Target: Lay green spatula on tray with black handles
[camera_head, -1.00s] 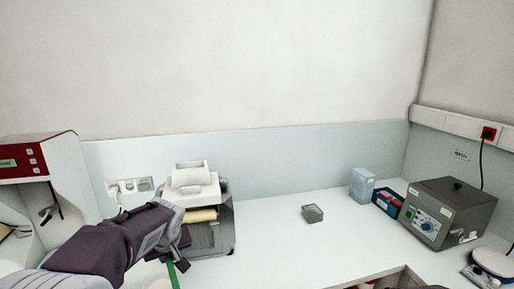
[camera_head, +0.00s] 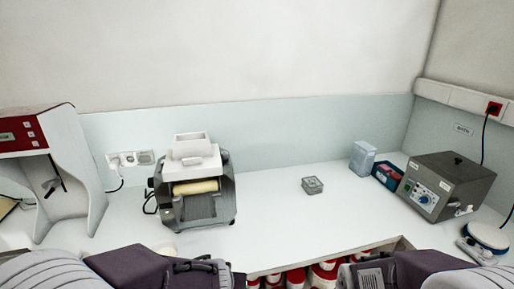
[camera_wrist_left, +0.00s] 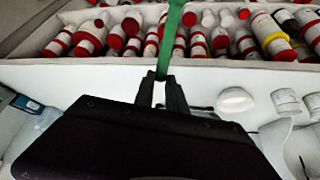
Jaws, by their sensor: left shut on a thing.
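My left gripper (camera_wrist_left: 166,82) is shut on the green spatula (camera_wrist_left: 172,28) in the left wrist view. The spatula points up the picture, in front of several red-and-white jars, and its top end runs out of the frame. In the head view, my left arm comes in at the bottom left and its fingers and the spatula are not seen. My right arm comes in at the bottom right, its fingers out of the picture. I make out no tray with black handles in either view.
A mill with a pale roller (camera_head: 195,187) stands on the white bench (camera_head: 270,215). A small grey box (camera_head: 312,185) is at mid-bench. Red-and-white jars (camera_head: 296,278) fill an opening at the front edge. A grey appliance (camera_head: 446,185) stands at right. The middle bench is mostly clear.

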